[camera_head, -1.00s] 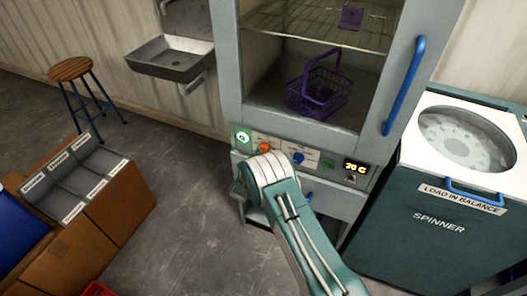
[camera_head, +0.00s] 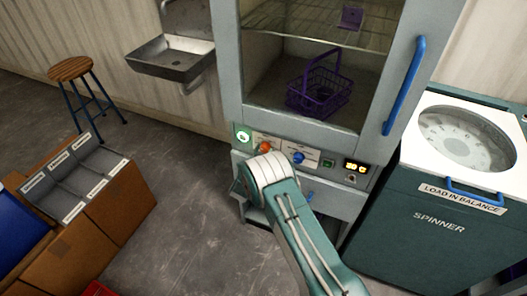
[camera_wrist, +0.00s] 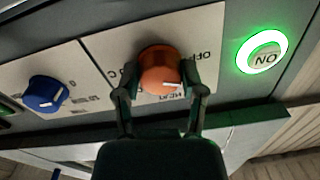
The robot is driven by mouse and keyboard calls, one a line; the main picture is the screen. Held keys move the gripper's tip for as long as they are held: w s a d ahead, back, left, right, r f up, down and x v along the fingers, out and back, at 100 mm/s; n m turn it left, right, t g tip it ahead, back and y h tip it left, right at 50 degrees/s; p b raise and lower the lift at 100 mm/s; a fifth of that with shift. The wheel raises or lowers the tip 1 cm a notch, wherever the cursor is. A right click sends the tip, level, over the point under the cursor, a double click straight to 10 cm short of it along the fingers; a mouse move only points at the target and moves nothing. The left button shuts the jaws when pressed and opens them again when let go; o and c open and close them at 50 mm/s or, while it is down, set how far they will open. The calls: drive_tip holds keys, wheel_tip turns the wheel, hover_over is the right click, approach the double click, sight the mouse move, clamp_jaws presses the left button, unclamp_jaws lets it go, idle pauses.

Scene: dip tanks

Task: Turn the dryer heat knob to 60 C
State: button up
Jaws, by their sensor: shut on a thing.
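The orange heat knob (camera_wrist: 160,70) is on the dryer's pale control panel (camera_wrist: 205,45), with its white pointer line toward the lower right in the wrist view. My gripper (camera_wrist: 160,92) is shut on it, one finger on each side. "OFF" and a "C" mark show near the knob, and part of "HEAT" below it; the temperature numbers are mostly hidden. In the head view the orange knob (camera_head: 265,146) shows just above my arm, which hides the gripper. The dryer's amber display (camera_head: 355,167) is lit, but its digits are hard to read.
A blue knob (camera_wrist: 44,93) sits beside the orange one. A green-lit ON button (camera_wrist: 262,52) is on the other side. A purple basket (camera_head: 320,92) stands inside the dryer (camera_head: 228,70). The spinner (camera_head: 440,220) stands right, the sorting box (camera_head: 110,215) left.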

drive_tip(key=m, duration=0.7)
drive_tip(key=shift+w+a, duration=0.1)
drive_tip(key=shift+a, duration=0.05)
drive_tip(key=m, duration=0.4)
drive_tip(key=shift+h, duration=0.3)
drive_tip(key=m, duration=0.4)
drive_tip(key=shift+m, duration=0.4)
drive_tip(key=m, duration=0.3)
drive_tip(key=shift+f+m, duration=0.1)
drive_tip(key=shift+m, duration=0.3)
drive_tip(key=m, duration=0.4)
drive_tip(key=shift+m+g, duration=0.3)
drive_tip(key=m, duration=0.3)
drive_tip(key=shift+s+f+m+h, duration=0.1)
drive_tip(key=shift+s+m+h, duration=0.1)
drive_tip(key=shift+m+h, duration=0.1)
drive_tip(key=shift+m, duration=1.8)
